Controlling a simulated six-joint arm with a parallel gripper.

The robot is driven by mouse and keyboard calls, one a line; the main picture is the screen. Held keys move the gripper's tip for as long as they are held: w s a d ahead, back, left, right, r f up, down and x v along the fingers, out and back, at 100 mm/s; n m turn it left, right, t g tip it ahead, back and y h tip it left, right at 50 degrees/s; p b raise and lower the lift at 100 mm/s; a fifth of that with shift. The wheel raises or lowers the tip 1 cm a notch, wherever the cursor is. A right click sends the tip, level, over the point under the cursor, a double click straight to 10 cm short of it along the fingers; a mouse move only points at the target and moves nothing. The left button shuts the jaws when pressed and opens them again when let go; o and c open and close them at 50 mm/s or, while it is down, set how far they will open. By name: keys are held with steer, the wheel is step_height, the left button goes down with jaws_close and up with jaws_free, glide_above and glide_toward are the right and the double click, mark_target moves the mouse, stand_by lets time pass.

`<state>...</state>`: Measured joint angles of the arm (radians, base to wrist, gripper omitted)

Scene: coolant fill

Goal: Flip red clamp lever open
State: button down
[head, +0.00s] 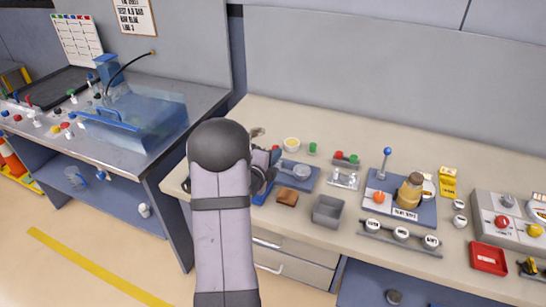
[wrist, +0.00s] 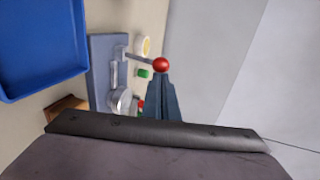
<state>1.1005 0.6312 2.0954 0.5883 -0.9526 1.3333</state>
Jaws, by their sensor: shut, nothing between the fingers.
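The red ball knob (wrist: 162,65) of the clamp lever shows in the wrist view, on a thin grey arm (wrist: 140,58) that reaches out from the blue-grey fixture plate (wrist: 101,55). My gripper (wrist: 163,78) is shut and empty, its tapered fingertips right at the knob. I cannot tell whether they touch it. A clear round cup (wrist: 121,101) sits on the plate. In the head view the fixture plate (head: 309,183) lies just right of my arm. A red spot there (head: 275,148) looks like the knob. My arm and wrist hide most of the gripper and clamp.
A blue tray (wrist: 40,45) and a brown block (wrist: 66,108) lie near the plate. A yellow cup (head: 292,144), a green cap (head: 312,148) and a grey bin (head: 327,210) stand close by. A panel with a blue-knobbed lever (head: 387,152) is farther right. The back wall (head: 390,75) rises behind.

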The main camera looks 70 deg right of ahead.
steer(key=d+y+p, duration=0.1)
steer(key=d+r+y+p, duration=0.1)
steer(key=d, duration=0.1)
steer(key=d+r+y+p, duration=0.1)
steer(key=d, duration=0.1)
steer(key=shift+p, duration=0.3)
steer(key=shift+r, duration=0.15)
steer(key=shift+r+p, duration=0.55)
steer(key=shift+r, duration=0.1)
steer(key=s+a+r, duration=0.2)
steer(key=a+r, duration=0.6)
steer(key=r, duration=0.2)
steer(key=shift+s+a+b, duration=0.2)
steer(key=shift+s+b, duration=0.1)
steer(key=shift+b, duration=0.05)
